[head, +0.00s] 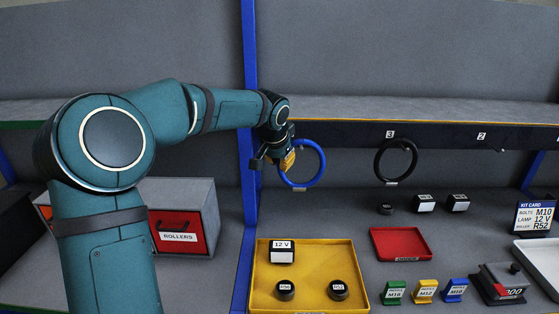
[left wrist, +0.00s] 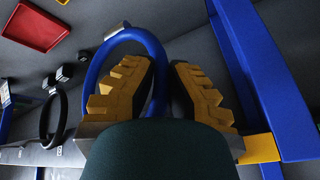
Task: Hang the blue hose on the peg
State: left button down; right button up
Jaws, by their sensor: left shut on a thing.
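The blue hose (head: 323,165) is a ring, hanging upright just below the front edge of the upper shelf in the head view. It also shows in the left wrist view (left wrist: 88,88), with a small grey tag on its rim. My left gripper (head: 287,160), with yellow ridged fingers (left wrist: 170,85), is shut on the upper left part of the ring. One finger covers part of the hose. A peg at the blue hose is hidden by my gripper, so I cannot tell whether the ring is around one. My right gripper is not in view.
A black hose ring (head: 416,160) hangs below shelf label 3 (head: 390,134). A blue upright post (head: 249,100) stands close to my left gripper's left. Below are a yellow tray (head: 313,260), a red tray (head: 401,245), several small labelled blocks and a red ROLLERS bin (head: 176,231).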

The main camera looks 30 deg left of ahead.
pick_arm(q)
jog(key=shift+w+a+f+p, duration=0.35)
jog(key=shift+w+a, duration=0.15)
jog(key=shift+w, duration=0.3)
jog(key=shift+w+a+f+p, duration=0.2)
jog(key=shift+w+a+f, duration=0.25)
jog(key=shift+w, duration=0.35)
jog(key=c, duration=1)
grip_release()
jog(key=shift+c, duration=0.2)
